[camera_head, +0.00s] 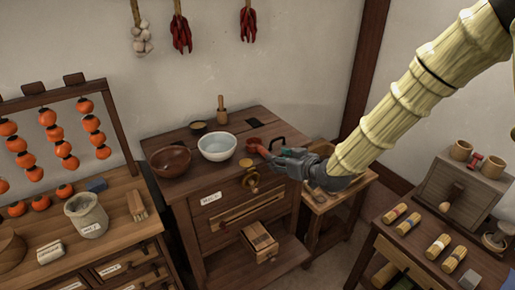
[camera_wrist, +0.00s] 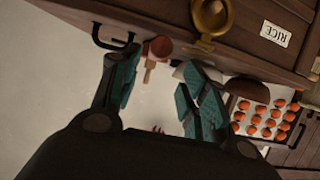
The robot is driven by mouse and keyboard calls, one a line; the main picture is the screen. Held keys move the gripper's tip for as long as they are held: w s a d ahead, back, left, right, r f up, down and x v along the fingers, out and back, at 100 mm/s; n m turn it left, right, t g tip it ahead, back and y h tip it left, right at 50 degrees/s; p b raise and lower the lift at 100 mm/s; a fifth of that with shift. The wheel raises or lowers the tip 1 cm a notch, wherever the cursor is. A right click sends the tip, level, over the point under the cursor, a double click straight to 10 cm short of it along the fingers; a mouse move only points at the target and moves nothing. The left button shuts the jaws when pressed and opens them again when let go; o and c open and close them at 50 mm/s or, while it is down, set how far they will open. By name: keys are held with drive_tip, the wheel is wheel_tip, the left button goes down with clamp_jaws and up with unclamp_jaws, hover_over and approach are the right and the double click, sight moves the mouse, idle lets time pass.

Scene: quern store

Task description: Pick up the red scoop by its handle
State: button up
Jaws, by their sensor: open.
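The red scoop (camera_head: 253,146) lies on the top of the dark wooden cabinet, right of the white bowl, just beyond my gripper's fingertips. In the wrist view a red rounded part of it (camera_wrist: 159,46) shows between and a little past the fingers. A light wooden stick below it there may be its handle or another thing; I cannot tell. My gripper (camera_head: 272,155) reaches in from the right over the cabinet's right edge. In the wrist view my gripper (camera_wrist: 160,88) has its two teal fingers spread wide with nothing held between them.
The white bowl (camera_head: 217,147) and a brown bowl (camera_head: 171,161) stand left of the scoop. A black loop handle (camera_head: 278,142) rises close to the gripper. A brass grinder part (camera_head: 250,180) sits on the cabinet front, above an open small drawer (camera_head: 260,242).

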sight(262, 152)
drive_tip(key=shift+p+x, duration=1.6)
drive_tip(key=shift+x, duration=1.9)
drive_tip(key=shift+w+d, duration=0.15)
clamp_jaws()
